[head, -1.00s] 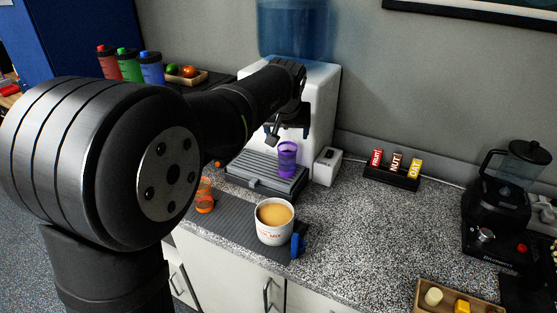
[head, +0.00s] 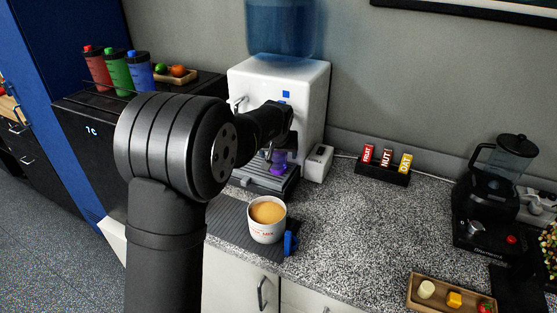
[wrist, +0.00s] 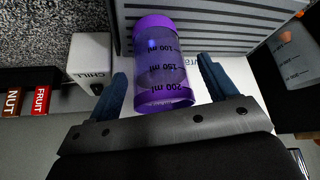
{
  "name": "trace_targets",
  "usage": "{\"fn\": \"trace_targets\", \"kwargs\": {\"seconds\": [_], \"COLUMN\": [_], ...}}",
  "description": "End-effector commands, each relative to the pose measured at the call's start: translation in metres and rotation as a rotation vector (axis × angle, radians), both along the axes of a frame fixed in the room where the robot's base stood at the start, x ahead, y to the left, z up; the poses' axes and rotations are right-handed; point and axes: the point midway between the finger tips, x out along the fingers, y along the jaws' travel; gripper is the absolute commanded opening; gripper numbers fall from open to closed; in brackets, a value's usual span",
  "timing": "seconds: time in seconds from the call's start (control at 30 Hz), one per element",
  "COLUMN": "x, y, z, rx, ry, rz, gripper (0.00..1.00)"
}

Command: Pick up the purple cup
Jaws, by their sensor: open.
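The purple cup (head: 279,162) stands on the drip tray of the white water dispenser (head: 290,85). In the wrist view the purple cup (wrist: 163,65) is see-through, with a purple rim and base and ml marks. My gripper (wrist: 161,70) is open, one blue finger on each side of the cup. Small gaps show between fingers and cup. In the head view my gripper (head: 268,153) is at the cup's left and partly covers it; my arm hides part of the dispenser front.
A mug of tan drink (head: 267,218) stands on the grey mat (head: 229,222) in front. A small white box (head: 318,163) is right of the dispenser, and a snack-bar rack (head: 384,172) further right. A clear marked cup (wrist: 292,62) shows at the wrist view's right.

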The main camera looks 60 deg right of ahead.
Motion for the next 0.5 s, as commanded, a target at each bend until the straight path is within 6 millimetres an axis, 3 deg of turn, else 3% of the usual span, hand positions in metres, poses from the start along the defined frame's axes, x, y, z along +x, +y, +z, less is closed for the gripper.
{"fn": "trace_targets", "kwargs": {"seconds": [0.1,0.37,0.5], "x": [0.0034,0.0041,0.0041], "y": [-0.0075,-0.0092,-0.0091], "z": [-0.0143,-0.0168,-0.0168], "rx": [-0.001,-0.002,-0.002], "ry": [0.000,-0.001,-0.001], "rz": [0.000,0.000,0.000], "gripper": [0.78,0.78,0.50]}}
